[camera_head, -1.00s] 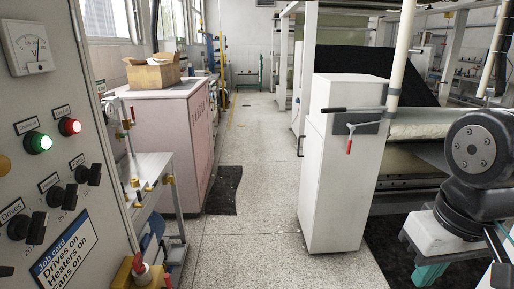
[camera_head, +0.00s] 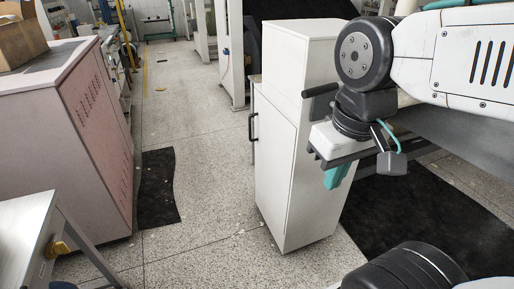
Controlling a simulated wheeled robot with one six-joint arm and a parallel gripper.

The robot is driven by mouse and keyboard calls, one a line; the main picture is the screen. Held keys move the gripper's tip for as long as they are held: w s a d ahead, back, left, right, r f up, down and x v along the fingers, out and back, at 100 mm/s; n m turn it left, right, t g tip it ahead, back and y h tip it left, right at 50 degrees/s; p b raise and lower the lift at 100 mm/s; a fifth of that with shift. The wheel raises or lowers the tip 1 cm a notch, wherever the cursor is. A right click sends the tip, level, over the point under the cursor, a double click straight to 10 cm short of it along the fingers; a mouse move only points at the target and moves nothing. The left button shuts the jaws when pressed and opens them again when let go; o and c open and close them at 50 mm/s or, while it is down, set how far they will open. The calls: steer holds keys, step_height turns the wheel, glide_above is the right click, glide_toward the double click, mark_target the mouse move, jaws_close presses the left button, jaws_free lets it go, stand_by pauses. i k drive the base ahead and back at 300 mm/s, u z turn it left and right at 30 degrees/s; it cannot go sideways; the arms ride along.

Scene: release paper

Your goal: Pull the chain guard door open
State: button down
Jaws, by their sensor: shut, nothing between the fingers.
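The chain guard is a tall white cabinet (camera_head: 317,212) right of the middle. Its door (camera_head: 274,160) appears to be the narrow white panel on the left face, and it looks closed. A black bar handle (camera_head: 253,127) stands out at that panel's left edge. My gripper (camera_head: 337,177), with teal fingers, is shut and empty. In the picture it overlaps the cabinet's right face, to the right of the door handle and apart from it. My wrist hides part of the cabinet's upper right face.
A black lever grip (camera_head: 320,90) shows beside my wrist. A pink cabinet (camera_head: 95,140) with a cardboard box (camera_head: 22,40) stands left. A metal table (camera_head: 25,225) is at lower left. Speckled floor between the cabinets is clear, with a dark mat (camera_head: 157,188). Another dark mat (camera_head: 420,215) lies right.

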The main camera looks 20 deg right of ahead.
mark_target(275, 140)
steer(key=i, duration=0.85)
steer(key=z, duration=0.55)
steer(key=k, duration=0.6)
steer(key=u, duration=0.7)
steer(key=i, duration=1.25)
steer(key=z, duration=0.8)
